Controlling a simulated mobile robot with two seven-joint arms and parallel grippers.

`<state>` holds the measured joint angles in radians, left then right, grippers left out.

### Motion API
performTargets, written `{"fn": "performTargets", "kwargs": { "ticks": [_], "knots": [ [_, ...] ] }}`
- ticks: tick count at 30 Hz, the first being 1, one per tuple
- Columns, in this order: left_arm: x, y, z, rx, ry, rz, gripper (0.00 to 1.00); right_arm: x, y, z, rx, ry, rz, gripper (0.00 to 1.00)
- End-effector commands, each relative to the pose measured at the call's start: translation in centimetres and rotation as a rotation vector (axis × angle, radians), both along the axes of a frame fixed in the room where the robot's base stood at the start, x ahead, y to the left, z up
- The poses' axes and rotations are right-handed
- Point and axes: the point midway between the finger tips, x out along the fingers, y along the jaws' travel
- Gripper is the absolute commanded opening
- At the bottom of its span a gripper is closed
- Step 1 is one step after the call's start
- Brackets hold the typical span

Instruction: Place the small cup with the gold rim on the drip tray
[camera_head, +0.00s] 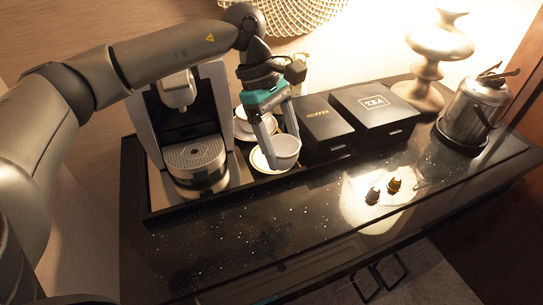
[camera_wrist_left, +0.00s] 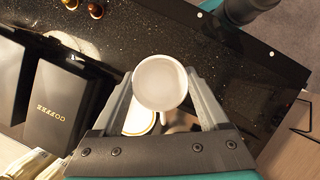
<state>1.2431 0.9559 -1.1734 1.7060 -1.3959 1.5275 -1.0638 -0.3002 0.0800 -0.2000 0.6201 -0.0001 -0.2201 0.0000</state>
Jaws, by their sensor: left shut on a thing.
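The small white cup (camera_head: 286,147) is between the fingers of my left gripper (camera_head: 280,150), which is shut on it. In the left wrist view the cup (camera_wrist_left: 160,83) is seen from above, with both fingertips against its sides. Its inside looks empty, and I cannot make out a gold rim. The cup is over or just above a white saucer (camera_head: 260,161); I cannot tell whether they touch. The round drip tray (camera_head: 194,155) of the coffee machine is to the left of the cup, and its top is bare. My right gripper is not in view.
The coffee machine (camera_head: 150,128) stands at the left. Another white cup and saucer (camera_head: 241,128) are behind my left gripper. A coffee box (camera_head: 322,122) and a tea box (camera_head: 374,103) stand to the right, then a metal ice bucket (camera_head: 472,112). Two capsules (camera_head: 394,185) lie in front.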

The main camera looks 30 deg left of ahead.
Motion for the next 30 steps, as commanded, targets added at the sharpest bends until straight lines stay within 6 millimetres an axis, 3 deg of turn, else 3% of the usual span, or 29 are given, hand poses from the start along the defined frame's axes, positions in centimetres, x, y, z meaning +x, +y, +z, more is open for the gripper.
{"fn": "performTargets", "kwargs": {
  "ticks": [30],
  "knots": [
    [6.4,3.3,5.4,-0.003,-0.001,1.543,0.2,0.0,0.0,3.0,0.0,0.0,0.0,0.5]
  ]
}}
